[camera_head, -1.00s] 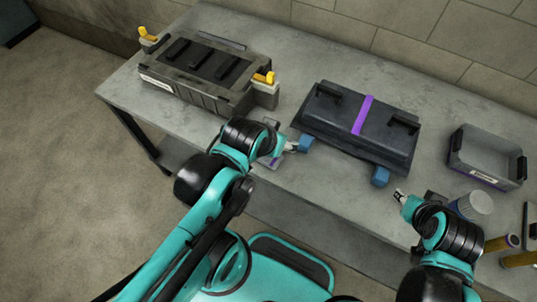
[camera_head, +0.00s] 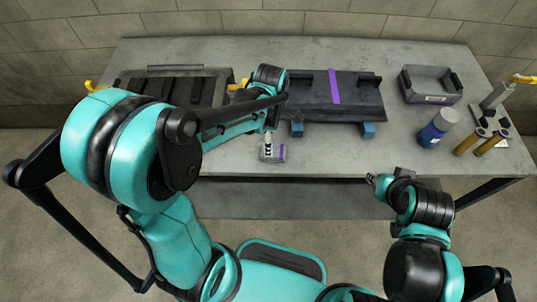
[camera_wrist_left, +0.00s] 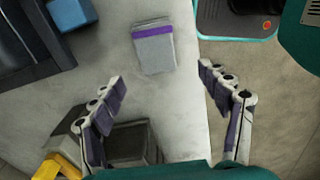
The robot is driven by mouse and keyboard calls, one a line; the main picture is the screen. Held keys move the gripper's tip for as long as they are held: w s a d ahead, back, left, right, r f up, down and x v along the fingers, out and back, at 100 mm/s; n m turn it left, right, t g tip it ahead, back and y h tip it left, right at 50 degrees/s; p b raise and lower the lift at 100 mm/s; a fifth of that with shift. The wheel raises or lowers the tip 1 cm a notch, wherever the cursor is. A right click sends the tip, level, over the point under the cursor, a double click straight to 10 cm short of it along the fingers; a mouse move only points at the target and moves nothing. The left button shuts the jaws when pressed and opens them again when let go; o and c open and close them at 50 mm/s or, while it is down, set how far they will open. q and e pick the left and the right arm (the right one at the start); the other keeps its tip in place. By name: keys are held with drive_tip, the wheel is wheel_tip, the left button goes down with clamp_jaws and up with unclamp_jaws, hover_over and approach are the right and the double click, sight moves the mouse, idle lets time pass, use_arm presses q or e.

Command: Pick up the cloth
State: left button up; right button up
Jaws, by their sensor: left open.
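The cloth is a small folded grey piece with a purple band. It lies flat near the front edge of the workbench, in the head view (camera_head: 272,153) and upper middle in the left wrist view (camera_wrist_left: 155,52). My left gripper (camera_wrist_left: 161,72) is open and empty. Its fingers are spread, with the cloth beyond and between the tips, apart from them. In the head view my left gripper (camera_head: 268,142) hangs just above the cloth and partly covers it. My right gripper (camera_head: 374,180) is off the front edge of the bench at right, and its jaw state is too small to tell.
A dark case with a purple strap (camera_head: 335,100) rests on blue blocks (camera_head: 368,130) behind the cloth. An engine-like box (camera_head: 160,85) with yellow handles stands left, partly hidden. A grey bin (camera_head: 432,86), a blue bottle (camera_head: 436,130) and brown cylinders (camera_head: 471,142) stand right.

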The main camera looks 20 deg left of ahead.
use_arm(q)
wheel_tip(320, 180, down, 2)
drive_tip(key=shift+w+f+b, duration=0.1)
drive_tip(key=shift+f+b, duration=0.05)
drive_tip(key=shift+b, duration=0.3)
wheel_tip(320, 180, down, 5)
drive_tip(key=b, duration=0.2)
drive_tip(key=shift+w+b, duration=0.15)
drive_tip(key=shift+b, duration=0.2)
drive_tip(key=shift+c, duration=1.1)
drive_tip(key=c, duration=1)
